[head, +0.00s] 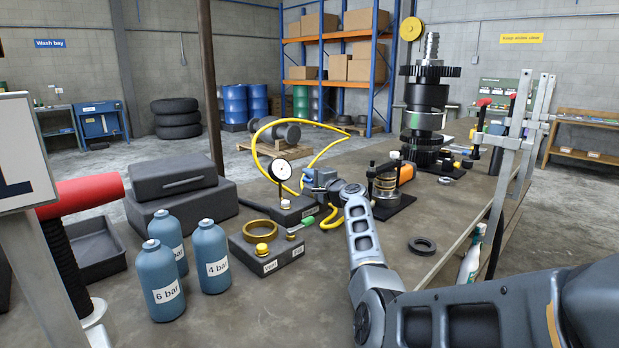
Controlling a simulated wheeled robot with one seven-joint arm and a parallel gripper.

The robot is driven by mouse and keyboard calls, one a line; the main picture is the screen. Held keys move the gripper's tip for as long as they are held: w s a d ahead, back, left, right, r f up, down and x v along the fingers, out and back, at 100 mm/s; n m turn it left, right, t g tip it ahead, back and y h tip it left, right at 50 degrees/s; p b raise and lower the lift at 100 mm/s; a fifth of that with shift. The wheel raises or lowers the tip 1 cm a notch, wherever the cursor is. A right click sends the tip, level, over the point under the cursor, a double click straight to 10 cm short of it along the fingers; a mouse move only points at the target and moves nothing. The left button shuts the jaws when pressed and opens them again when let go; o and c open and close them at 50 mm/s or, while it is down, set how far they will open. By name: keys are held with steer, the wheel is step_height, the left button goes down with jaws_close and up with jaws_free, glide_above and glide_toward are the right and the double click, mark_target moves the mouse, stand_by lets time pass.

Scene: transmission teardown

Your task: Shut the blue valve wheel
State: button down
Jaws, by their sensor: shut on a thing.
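My arm reaches forward over the bench, and my gripper (313,188) is at a dark block (293,212) that carries a round white pressure gauge (279,170). The gripper is small in the view and its fingers are hard to make out. It is shut on the blue valve wheel (319,176), which shows only as a small blue patch at its end, just right of the gauge. The gripper and wrist hide most of the wheel. How far the wheel is turned cannot be told.
A yellow hose (332,148) loops around the gauge block. A second block (275,262) with a brass ring and green lever stands nearer. Blue bottles (215,265) stand left. A spring fixture (384,190) and gear stack (427,95) stand right. A dark ring (422,246) lies on open bench.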

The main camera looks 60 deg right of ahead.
steer(key=m+h+p, duration=0.1)
steer(key=m+g+h+p, duration=0.2)
steer(key=h, duration=0.1)
steer(key=shift+d+r, duration=0.1)
steer(key=shift+r, duration=0.15)
steer(key=shift+s+d+f+m+g+h+p, duration=0.15)
steer(key=shift+f+m+g+h+p, duration=0.15)
steer(key=shift+m+g+h+p, duration=0.5)
steer(key=c, duration=1.4)
jaws_free()
steer(key=shift+s+a, duration=0.25)
steer(key=shift+a, duration=0.2)
steer(key=v, duration=0.7)
steer(key=shift+d, duration=0.15)
